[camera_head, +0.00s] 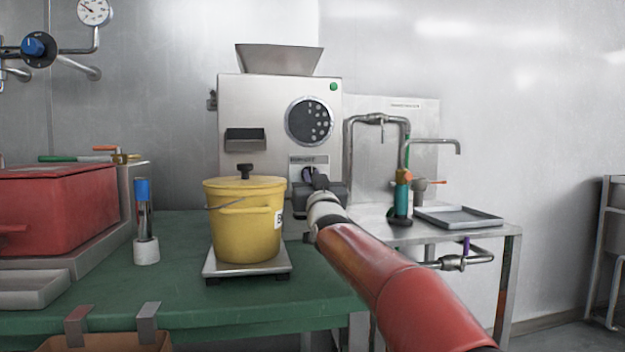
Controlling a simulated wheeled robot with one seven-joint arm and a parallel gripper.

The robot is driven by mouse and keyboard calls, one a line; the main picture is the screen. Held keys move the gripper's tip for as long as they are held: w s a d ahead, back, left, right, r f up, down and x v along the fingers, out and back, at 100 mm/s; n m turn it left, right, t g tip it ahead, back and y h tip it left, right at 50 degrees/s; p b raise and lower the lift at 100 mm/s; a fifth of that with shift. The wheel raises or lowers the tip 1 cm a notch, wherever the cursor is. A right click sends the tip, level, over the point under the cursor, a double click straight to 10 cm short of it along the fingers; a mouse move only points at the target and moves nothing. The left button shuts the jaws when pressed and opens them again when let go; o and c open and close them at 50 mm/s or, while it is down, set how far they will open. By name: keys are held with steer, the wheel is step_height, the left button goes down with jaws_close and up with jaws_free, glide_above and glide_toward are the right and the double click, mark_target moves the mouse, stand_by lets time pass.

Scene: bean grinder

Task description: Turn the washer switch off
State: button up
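A grey bean grinder (268,100) with a hopper on top stands at the back of the green table. Low on its front is a small labelled panel with a dark rotary switch (308,174), partly hidden by my gripper. I cannot read the label or tell the switch's setting, or whether this is the washer switch. My red arm reaches in from the lower right. My gripper (319,183) is right in front of this panel, its dark fingers pointing away from the camera. The fingers overlap the switch in the picture; I cannot tell whether they touch it or are open.
A yellow lidded pot (238,222) stands on a scale (225,275) left of my gripper. A steel stand with pipes (378,120), a green and orange bottle (402,198) and a grey tray (458,218) is to the right. A red box (55,210) sits at left.

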steer(key=o, duration=0.4)
steer(key=shift+c, duration=0.2)
steer(key=s+d+f+b, duration=0.1)
steer(key=s+d, duration=0.1)
steer(key=s, duration=0.6)
steer(key=s+d+f+b, duration=0.1)
steer(key=s+d+b, duration=0.1)
steer(key=s, duration=0.6)
steer(key=shift+d, duration=0.25)
